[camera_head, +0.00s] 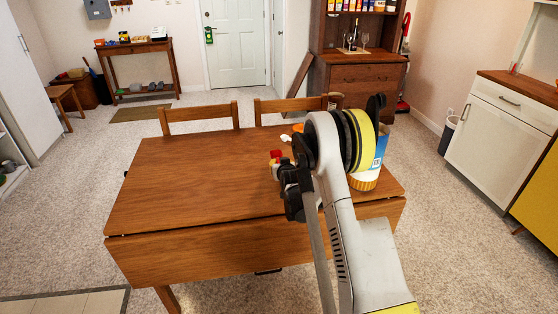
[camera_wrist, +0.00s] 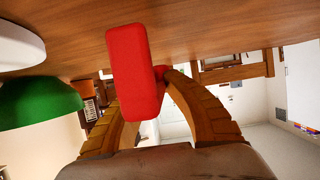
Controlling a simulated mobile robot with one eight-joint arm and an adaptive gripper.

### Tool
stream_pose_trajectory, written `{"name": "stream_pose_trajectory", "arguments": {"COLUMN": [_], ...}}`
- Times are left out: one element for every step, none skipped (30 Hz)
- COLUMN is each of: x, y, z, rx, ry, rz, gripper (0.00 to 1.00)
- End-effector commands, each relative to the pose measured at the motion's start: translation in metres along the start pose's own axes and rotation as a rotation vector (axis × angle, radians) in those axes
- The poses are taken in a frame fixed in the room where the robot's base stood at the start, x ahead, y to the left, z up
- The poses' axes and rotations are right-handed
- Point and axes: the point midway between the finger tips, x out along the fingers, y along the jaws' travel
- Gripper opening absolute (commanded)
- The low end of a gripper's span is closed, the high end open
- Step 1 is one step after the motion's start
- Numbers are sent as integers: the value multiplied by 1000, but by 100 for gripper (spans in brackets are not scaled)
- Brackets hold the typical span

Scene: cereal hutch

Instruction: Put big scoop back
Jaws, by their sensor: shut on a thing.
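My gripper (camera_wrist: 142,88) is shut on a smooth red block-like thing (camera_wrist: 131,62); its ribbed fingers lie on both sides. The red thing also shows in the head view (camera_head: 276,154), above the table. It may be the big scoop, but its shape is too partly seen to tell. In the head view my gripper (camera_head: 279,166) is over the right half of the wooden table (camera_head: 190,185), partly hidden by my arm. A green dome-shaped thing (camera_wrist: 40,100) and a white rounded thing (camera_wrist: 22,45) are to the left in the wrist view.
Behind my arm, a blue container (camera_head: 381,150) and an orange-and-white cup (camera_head: 364,182) stand at the table's right end. An orange thing (camera_head: 298,128) and a small white thing (camera_head: 286,138) lie near the back edge. Two chairs (camera_head: 202,110) stand behind. The table's left half is clear.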

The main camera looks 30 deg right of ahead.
Motion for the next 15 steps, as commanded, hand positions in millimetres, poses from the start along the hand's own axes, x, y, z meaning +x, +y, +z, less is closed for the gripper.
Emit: {"name": "stream_pose_trajectory", "arguments": {"x": [3,4,5,6,6,6,7,7,7,6,6,6,6,6,6], "y": [0,0,0,0,0,0,0,0,0,0,0,0,0,0,0], "z": [7,9,12,13,14,15,16,16,16,16,16,15,15,15,15], "rx": [0,0,0,0,0,0,0,0,0,0,0,0,0,0,0], "ry": [0,0,0,0,0,0,0,0,0,0,0,0,0,0,0], "rz": [0,0,0,0,0,0,0,0,0,0,0,0,0,0,0], "gripper": [0,0,0,0,0,0,0,0,0,0,0,0,0,0,0]}}
